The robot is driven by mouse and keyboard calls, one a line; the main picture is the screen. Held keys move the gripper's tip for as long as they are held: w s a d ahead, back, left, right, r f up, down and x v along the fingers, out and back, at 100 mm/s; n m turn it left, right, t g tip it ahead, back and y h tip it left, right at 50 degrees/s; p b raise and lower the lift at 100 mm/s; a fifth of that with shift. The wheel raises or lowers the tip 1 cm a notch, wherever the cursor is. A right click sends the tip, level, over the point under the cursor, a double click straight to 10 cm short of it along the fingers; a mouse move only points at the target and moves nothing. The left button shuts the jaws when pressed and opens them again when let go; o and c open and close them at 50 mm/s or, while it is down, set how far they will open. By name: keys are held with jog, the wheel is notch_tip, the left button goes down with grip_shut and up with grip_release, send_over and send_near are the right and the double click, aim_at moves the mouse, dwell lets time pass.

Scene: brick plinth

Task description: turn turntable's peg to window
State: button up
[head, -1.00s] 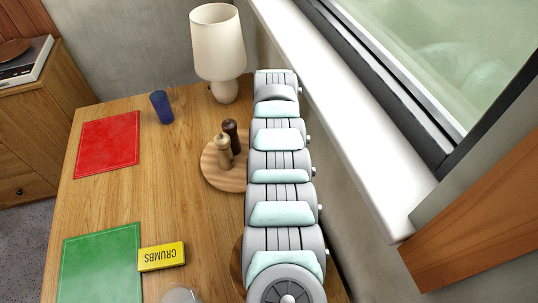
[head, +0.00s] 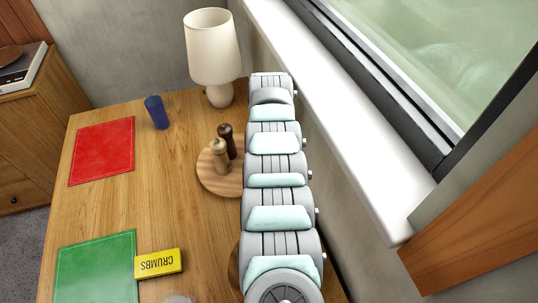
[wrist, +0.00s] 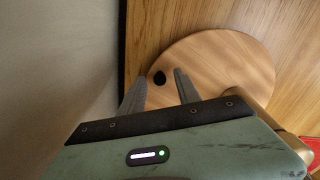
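The turntable (head: 207,178) is a round wooden disc on the table, partly hidden by my arm in the head view. The window (head: 420,60) is at the right in the head view, beyond a white sill. The gripper is hidden in the head view.
A cream lamp (head: 211,50) and a blue cup (head: 156,112) stand at the back. Red (head: 102,152) and green (head: 95,270) mats and a yellow CRUMBS box (head: 158,263) lie at the left. The white sill (head: 345,145) runs along the right.

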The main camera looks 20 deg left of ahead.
jog(key=shift+r, duration=0.1)
notch_tip(320, 180, up, 11)
jog(key=shift+f, duration=0.2)
dwell(0.4)
jog(key=shift+c, duration=0.2)
